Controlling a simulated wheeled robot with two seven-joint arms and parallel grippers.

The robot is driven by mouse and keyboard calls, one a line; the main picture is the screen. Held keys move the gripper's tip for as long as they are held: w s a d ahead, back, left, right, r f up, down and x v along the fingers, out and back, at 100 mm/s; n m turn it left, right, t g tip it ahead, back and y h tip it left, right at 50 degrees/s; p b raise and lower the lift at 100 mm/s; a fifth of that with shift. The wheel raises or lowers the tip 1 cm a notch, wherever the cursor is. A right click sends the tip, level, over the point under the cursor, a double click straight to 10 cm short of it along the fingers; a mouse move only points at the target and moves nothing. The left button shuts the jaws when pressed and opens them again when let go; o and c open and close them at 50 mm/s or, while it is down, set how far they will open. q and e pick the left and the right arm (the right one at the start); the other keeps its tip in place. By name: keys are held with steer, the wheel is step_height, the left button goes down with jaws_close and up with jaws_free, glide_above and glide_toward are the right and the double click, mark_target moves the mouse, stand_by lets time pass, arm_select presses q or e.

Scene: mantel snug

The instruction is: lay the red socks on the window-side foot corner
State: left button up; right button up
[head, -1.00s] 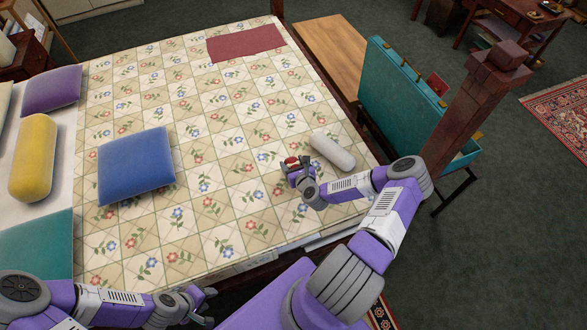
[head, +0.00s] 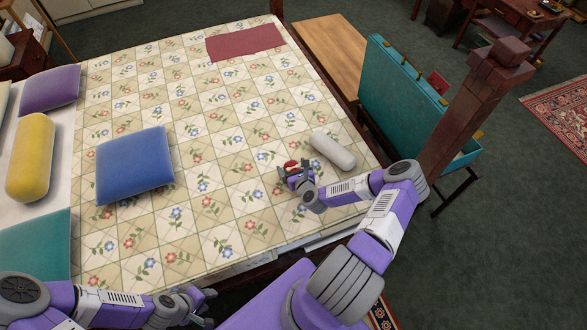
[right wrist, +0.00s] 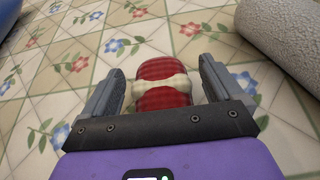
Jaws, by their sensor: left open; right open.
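The red socks (head: 290,164), a red bundle with a pale band around the middle, lie on the floral quilt near the foot end of the bed (head: 215,185). They also show in the right wrist view (right wrist: 163,87). My right gripper (head: 293,168) is open, with one finger on each side of the socks. In the right wrist view (right wrist: 160,75) a small gap shows on each side, so the fingers do not clasp them. The lower part of the socks is hidden behind the gripper's palm. My left gripper (head: 208,307) is open and empty beside the bed's near edge.
A pale bolster (head: 333,150) lies just beyond the right gripper. A blue cushion (head: 135,165) and a burgundy cloth (head: 245,42) lie on the quilt. A wooden bedpost (head: 475,110) rises at the right, by an open teal case (head: 405,90).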

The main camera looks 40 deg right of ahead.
steer(key=shift+r, duration=0.2)
steer(key=shift+s+a+r+p, duration=0.1)
steer(key=shift+s+r+p, duration=0.05)
steer(key=shift+s+p, duration=0.15)
steer(key=p+v, duration=0.1)
steer(key=v, duration=1)
steer(key=shift+s+p, duration=0.2)
steer(key=shift+p, duration=0.2)
